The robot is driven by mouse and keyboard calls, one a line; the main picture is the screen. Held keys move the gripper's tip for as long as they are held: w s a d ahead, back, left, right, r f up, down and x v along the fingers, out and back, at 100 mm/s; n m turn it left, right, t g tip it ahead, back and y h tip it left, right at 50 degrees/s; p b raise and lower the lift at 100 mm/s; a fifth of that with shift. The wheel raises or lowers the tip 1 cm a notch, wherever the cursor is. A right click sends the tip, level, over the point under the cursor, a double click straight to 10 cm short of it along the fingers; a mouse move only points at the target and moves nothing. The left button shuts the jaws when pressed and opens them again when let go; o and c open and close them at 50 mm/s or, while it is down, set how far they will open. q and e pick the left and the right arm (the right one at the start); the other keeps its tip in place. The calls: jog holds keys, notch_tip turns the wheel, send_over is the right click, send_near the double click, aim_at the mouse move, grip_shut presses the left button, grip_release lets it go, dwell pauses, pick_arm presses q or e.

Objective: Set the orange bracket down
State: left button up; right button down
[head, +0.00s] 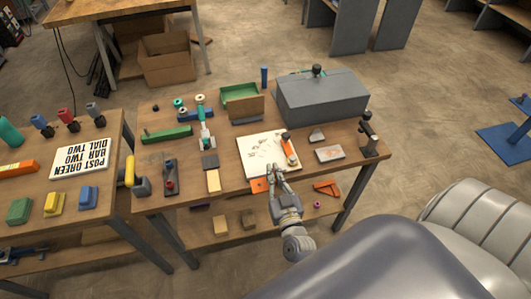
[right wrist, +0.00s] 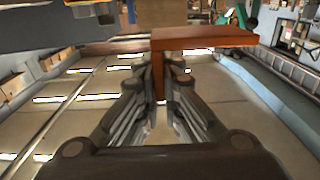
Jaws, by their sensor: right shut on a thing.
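The orange bracket (head: 260,185) shows in the head view at the front edge of the main workbench, just left of my right gripper's fingertips. In the right wrist view the bracket (right wrist: 205,38) is an L-shaped piece with a wide flat plate and a narrow leg. My right gripper (head: 277,176) is shut on that leg; its fingers (right wrist: 158,90) are on both sides of it. I cannot tell whether the bracket touches the bench. My left gripper is not in view.
The workbench (head: 225,200) holds a white board (head: 255,158), a grey box (head: 322,98), a green tray (head: 240,92) and a light block (head: 213,181). An orange triangular frame (head: 326,188) lies right of my gripper. A side table with a lettered sign (head: 68,158) stands left.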

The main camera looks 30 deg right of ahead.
jog(key=w+d+b, duration=0.1)
jog(key=w+d, duration=0.1)
jog(key=w, duration=0.1)
jog(key=w+d+f+b, duration=0.1)
jog(key=w+d+b, duration=0.1)
jog(key=w, duration=0.1)
jog(key=w+d+b, duration=0.2)
jog(key=w, duration=0.2)
jog(key=shift+w+f, duration=0.1)
jog(key=shift+f, duration=0.05)
jog(key=shift+w+d, duration=0.45)
jog(key=shift+w, duration=0.2)
jog(key=shift+w+d+f+b, duration=0.1)
jog(key=shift+w+d+b, duration=0.5)
jog(key=shift+w+b, duration=0.35)
notch_tip(320, 180, down, 2)
jog(key=shift+f+b, duration=0.2)
jog(key=shift+b, duration=0.9)
jog(key=shift+f+b, duration=0.35)
jog(key=shift+b, duration=0.05)
jog(key=shift+r, duration=0.1)
